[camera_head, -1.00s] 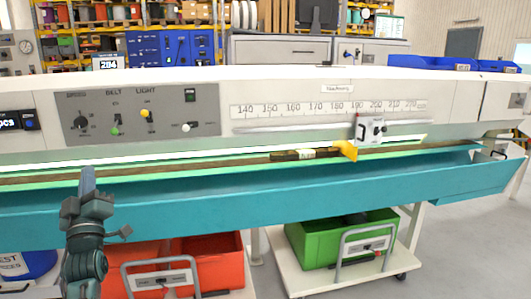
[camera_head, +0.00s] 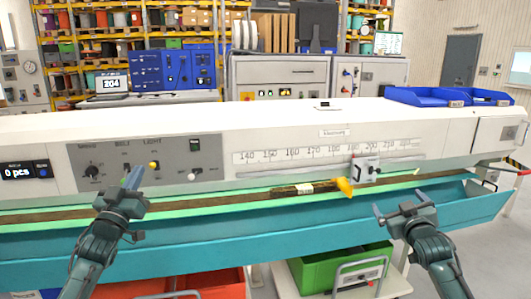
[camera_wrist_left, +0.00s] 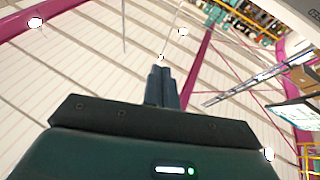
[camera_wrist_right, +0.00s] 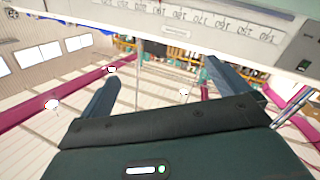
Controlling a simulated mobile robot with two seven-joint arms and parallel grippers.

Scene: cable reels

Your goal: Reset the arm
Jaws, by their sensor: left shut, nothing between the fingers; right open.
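My left gripper (camera_head: 133,178) is raised in front of the machine's control panel (camera_head: 150,163) in the head view. Its fingers are together and empty; they also show closed in the left wrist view (camera_wrist_left: 161,86). My right gripper (camera_head: 404,208) is raised in front of the trough at the right. Its fingers are apart with nothing between them, as the right wrist view (camera_wrist_right: 160,85) also shows. Both grippers point upward.
The long white machine (camera_head: 290,120) with a teal trough (camera_head: 230,232) spans the view. A dark bar with a label (camera_head: 305,190) and a yellow tip (camera_head: 344,187) lies on its belt. Green (camera_head: 315,277) and red (camera_head: 215,282) bins stand below. Blue trays (camera_head: 430,96) sit on top.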

